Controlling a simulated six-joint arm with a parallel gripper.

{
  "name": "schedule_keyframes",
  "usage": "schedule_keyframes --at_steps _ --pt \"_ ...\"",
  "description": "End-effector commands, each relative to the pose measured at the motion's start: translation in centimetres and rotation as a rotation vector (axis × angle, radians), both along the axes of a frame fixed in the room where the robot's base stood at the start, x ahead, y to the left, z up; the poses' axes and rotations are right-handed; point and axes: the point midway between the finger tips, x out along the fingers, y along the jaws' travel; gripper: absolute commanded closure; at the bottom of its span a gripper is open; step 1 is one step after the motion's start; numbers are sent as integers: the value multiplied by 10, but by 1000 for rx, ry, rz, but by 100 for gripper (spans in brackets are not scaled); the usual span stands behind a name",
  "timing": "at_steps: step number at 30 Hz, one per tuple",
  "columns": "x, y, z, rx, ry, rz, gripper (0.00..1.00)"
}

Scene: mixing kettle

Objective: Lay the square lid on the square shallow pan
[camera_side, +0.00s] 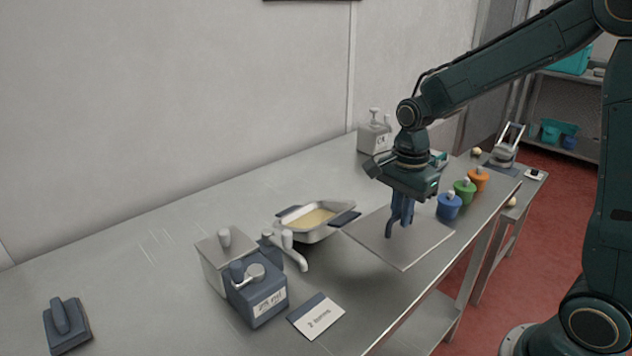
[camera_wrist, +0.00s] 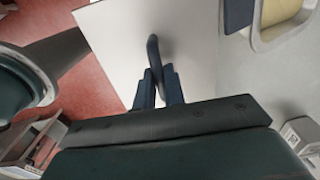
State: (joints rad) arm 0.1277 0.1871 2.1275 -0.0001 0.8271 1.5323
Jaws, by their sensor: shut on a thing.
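The square lid (camera_side: 408,248) is a flat light-grey plate with a dark blue handle on top. My gripper (camera_side: 401,226) is shut on the lid's handle and holds the lid level to the right of the pan, by the table's front edge. In the wrist view my gripper (camera_wrist: 160,88) also closes on the handle, above the lid's pale surface (camera_wrist: 115,50). The square shallow pan (camera_side: 318,234) is silver with dark blue handles and holds a yellowish content. In the wrist view the pan (camera_wrist: 268,38) shows only partly at the upper right.
A grey box with a lever and blue unit (camera_side: 262,295) stands left of the pan with a spout beside it. A printed card (camera_side: 316,317) lies in front. Blue (camera_side: 449,207), green and orange pots stand right of the lid. A dark block (camera_side: 66,325) sits far left.

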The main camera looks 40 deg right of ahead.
Motion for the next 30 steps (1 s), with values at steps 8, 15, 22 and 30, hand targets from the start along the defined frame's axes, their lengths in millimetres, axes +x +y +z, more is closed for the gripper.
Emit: schedule_keyframes --at_steps 8,15,22,30 --pt "1 0 52 -1 -7 0 100" --pt "1 0 86 0 -5 0 100" --pt "12 1 102 1 7 4 100" --pt "43 3 109 2 27 15 100"
